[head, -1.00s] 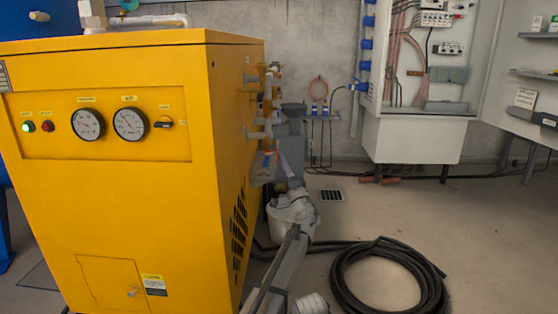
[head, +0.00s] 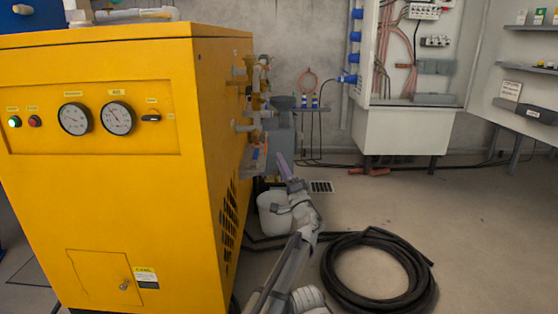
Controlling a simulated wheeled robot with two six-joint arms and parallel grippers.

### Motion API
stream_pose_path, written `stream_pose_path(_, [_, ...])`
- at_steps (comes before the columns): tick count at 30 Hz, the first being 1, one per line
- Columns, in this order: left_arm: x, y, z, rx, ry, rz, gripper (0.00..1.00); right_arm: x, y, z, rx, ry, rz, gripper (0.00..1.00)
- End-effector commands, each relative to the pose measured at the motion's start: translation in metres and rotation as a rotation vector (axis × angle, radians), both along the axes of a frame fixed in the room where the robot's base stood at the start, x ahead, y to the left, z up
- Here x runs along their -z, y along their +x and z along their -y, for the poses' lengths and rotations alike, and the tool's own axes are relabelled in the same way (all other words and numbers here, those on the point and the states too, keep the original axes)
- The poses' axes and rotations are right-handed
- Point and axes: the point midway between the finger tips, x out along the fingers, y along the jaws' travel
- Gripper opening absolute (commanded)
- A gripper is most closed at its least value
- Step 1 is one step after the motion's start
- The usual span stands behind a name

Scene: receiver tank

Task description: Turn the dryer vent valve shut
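The yellow dryer (head: 108,205) fills the left of the head view. Its pipes and small valves (head: 248,120) stick out from its right side, seen nearly edge-on. A small blue and red part (head: 257,152) shows low in that group. I cannot tell which fitting is the vent valve or how its handle stands. My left gripper (head: 284,164) points up and away, just right of and below these fittings. It appears apart from them and empty; its finger gap is not clear. My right gripper is out of view.
A white bucket (head: 271,213) stands beside the dryer, left of my arm. A coiled black hose (head: 380,272) lies on the floor to the right. A floor drain (head: 321,187) and an open electrical cabinet (head: 404,130) are farther back.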

Motion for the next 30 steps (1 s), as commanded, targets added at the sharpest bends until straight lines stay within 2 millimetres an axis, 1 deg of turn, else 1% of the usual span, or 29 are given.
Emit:
stream_pose_path(1, [-0.009,0.002,-0.005,-0.007,-0.016,-0.009,0.33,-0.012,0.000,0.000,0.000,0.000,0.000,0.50])
stream_pose_path(2, [-0.013,0.003,-0.009,-0.012,-0.033,-0.017,0.30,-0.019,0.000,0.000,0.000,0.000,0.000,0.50])
stream_pose_path(5, [-0.028,0.010,-0.029,-0.040,-0.114,-0.062,0.19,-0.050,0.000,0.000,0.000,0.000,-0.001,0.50])
stream_pose_path(6, [-0.034,0.013,-0.038,-0.053,-0.157,-0.085,0.14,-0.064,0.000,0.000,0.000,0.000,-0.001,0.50])
stream_pose_path(10, [-0.045,0.022,-0.068,-0.096,-0.304,-0.169,0.00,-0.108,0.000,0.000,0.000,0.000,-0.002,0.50])
stream_pose_path(15, [-0.055,0.029,-0.097,-0.142,-0.494,-0.280,0.00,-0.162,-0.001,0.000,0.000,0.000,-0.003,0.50])
stream_pose_path(20, [-0.063,0.032,-0.114,-0.172,-0.672,-0.386,0.00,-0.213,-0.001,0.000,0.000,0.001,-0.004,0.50])
stream_pose_path(21, [-0.065,0.032,-0.117,-0.178,-0.719,-0.411,0.00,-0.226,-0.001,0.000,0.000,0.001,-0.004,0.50])
stream_pose_path(25, [-0.072,0.032,-0.123,-0.189,-0.863,-0.499,0.00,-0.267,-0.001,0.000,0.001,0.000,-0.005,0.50])
stream_pose_path(30, [-0.086,0.031,-0.121,-0.190,-1.055,-0.610,0.00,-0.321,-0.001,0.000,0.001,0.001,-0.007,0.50])
